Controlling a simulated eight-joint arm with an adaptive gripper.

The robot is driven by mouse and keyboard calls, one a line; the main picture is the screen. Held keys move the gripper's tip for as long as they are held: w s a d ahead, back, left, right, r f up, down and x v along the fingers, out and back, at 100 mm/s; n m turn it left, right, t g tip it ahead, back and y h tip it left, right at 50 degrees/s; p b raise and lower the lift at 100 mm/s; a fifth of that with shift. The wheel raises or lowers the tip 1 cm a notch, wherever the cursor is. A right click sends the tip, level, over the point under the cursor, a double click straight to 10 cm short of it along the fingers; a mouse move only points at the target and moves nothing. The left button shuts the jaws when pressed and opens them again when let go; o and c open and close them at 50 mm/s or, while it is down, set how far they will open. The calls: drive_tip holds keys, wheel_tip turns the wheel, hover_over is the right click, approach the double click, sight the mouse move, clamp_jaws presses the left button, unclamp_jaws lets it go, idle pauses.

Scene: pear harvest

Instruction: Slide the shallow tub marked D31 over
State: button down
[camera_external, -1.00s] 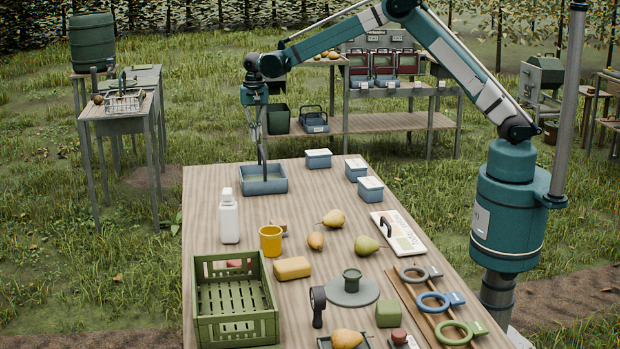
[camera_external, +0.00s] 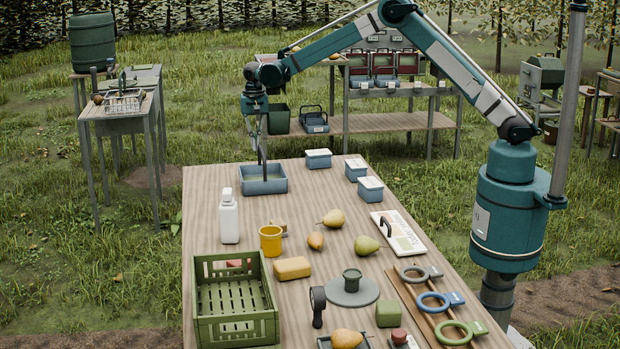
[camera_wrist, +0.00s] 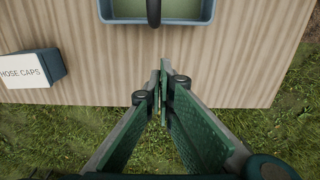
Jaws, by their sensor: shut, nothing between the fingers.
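A shallow blue tub (camera_external: 277,187) sits near the far end of the wooden table; no D31 marking is readable on it. Part of it shows at the top edge of the wrist view (camera_wrist: 111,17), with a dark bar over its inside. My gripper (camera_external: 264,179) points straight down at the tub, its fingers overlapping the tub's inside in the external view. In the wrist view, my gripper (camera_wrist: 163,72) is shut and empty, its tips appearing below the tub near the table edge. I cannot tell whether the fingers touch the tub.
Small lidded blue boxes (camera_external: 318,159) stand right of the tub; one in the wrist view reads "HOSE CAPS" (camera_wrist: 60,66). A white bottle (camera_external: 229,218), yellow mug (camera_external: 271,241), pears (camera_external: 334,219) and green crate (camera_external: 235,331) stand nearer. The table's far edge lies close behind the tub.

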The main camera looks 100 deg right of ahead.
sight(263, 191)
wheel_tip(263, 191, down, 6)
drive_tip(key=shift+f+b, duration=0.15)
drive_tip(key=shift+b, duration=0.15)
drive_tip(key=shift+a+f, duration=0.15)
drive_tip(key=shift+a, duration=0.65)
drive_tip(key=shift+a+f, duration=0.1)
drive_tip(key=shift+a, duration=1.15)
drive_tip(key=a+b, duration=0.2)
drive_tip(key=a, duration=1.8)
drive_tip(key=shift+a, duration=0.2)
drive_tip(key=shift+d+b, duration=0.1)
drive_tip(key=shift+b, duration=0.2)
